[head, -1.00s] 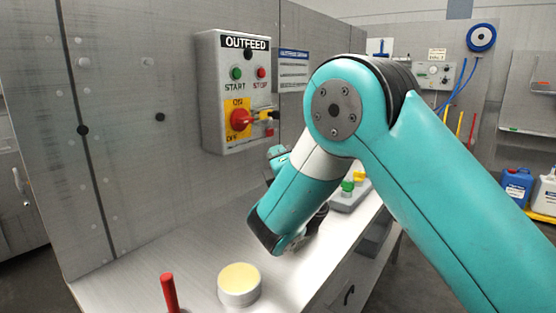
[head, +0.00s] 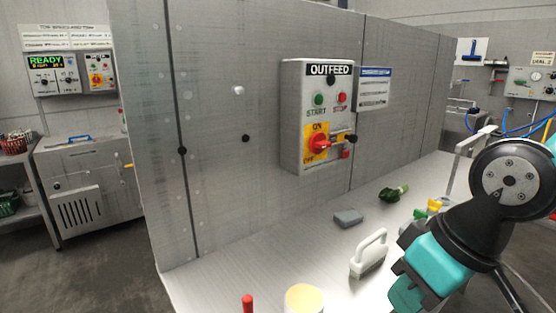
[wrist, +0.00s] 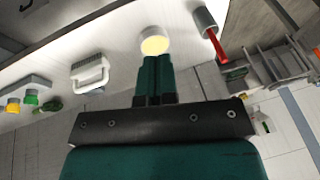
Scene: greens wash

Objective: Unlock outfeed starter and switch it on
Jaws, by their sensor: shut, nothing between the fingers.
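The grey OUTFEED starter box (head: 292,100) hangs on the panel wall in the head view. It has a green START button (head: 319,99) and a red STOP button (head: 341,97). Below is a red rotary handle (head: 319,145) on a yellow ON/OFF plate (head: 310,130). A small red piece (head: 346,154) sits at the box's lower right; I cannot tell whether it is a lock. The handle's exact setting is too small to read. My gripper (wrist: 156,60) is shut and empty, well apart from the box. Its fingers point toward a cream-topped cup (wrist: 155,42) in the wrist view.
The bench below the box holds the cup (head: 304,298), a red handle (head: 248,304), a white-handled brush (head: 370,254), a grey block (head: 348,218) and a green item (head: 392,194). A notice (head: 374,89) hangs right of the box. The wall left of the box is mostly bare.

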